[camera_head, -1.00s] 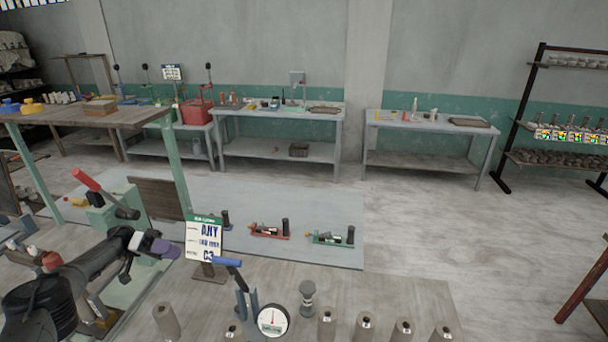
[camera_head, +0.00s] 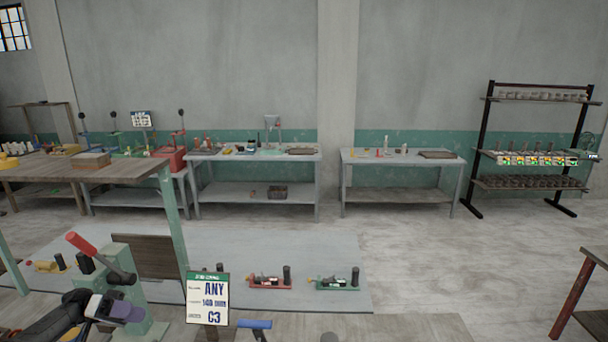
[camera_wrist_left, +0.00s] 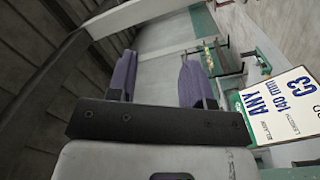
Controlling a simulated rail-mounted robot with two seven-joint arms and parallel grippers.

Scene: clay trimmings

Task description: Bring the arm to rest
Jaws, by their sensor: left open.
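My left gripper (camera_head: 118,309) shows low at the left of the head view, its dark arm coming in from the bottom left corner. It is beside a green lever press with a red handle (camera_head: 82,243); I cannot tell whether they touch. In the left wrist view the two purple fingers of my left gripper (camera_wrist_left: 156,62) stand apart with nothing between them. My right gripper is in neither current view.
A sign card (camera_head: 208,298) stands right of my left gripper, with a blue handle (camera_head: 254,324) beside it. A wooden-topped bench (camera_head: 120,169) stands behind at left. Red (camera_head: 270,282) and green (camera_head: 335,283) fixtures lie on the grey mat.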

